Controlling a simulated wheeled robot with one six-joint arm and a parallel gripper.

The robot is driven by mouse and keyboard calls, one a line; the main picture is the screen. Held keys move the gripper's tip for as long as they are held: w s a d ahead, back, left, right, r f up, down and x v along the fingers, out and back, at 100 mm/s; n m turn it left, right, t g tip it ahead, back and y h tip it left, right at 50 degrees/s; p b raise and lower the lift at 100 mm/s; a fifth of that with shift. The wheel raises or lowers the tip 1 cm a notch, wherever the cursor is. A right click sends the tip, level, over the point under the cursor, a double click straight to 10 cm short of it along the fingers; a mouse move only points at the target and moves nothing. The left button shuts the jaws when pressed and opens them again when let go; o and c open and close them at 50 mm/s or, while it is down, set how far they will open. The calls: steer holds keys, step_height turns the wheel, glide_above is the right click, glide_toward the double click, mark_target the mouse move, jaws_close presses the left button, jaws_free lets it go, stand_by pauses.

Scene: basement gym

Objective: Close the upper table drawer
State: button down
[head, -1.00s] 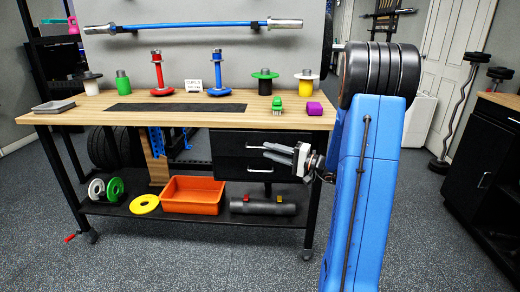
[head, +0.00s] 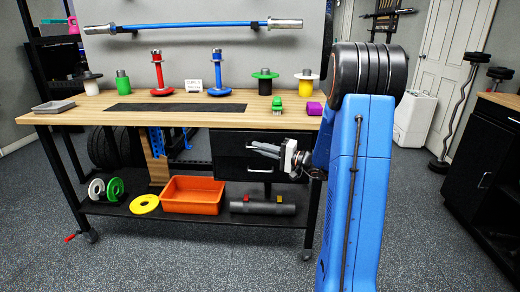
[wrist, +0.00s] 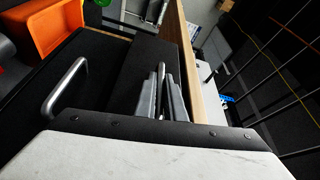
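The upper table drawer (head: 230,140) is a black front under the right side of the wooden workbench top. My gripper (head: 252,148) is in front of it, its grey fingers pointing left across the front and hiding most of the upper handle.
On the lower shelf are an orange bin (head: 193,208) and a dark cylinder (head: 263,208). A black cabinet (head: 485,165) stands right; floor between is open.

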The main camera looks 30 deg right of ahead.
steer(key=shift+w+d, duration=0.6)
steer(key=shift+w, duration=0.25)
steer(key=shift+w+d, duration=0.6)
steer(key=shift+w, duration=0.25)
steer(key=c, duration=1.8)
jaws_free()
steer(key=shift+c, duration=0.2)
steer(key=v, duration=1.7)
steer(key=shift+s, duration=0.2)
steer(key=shift+d, duration=0.1)
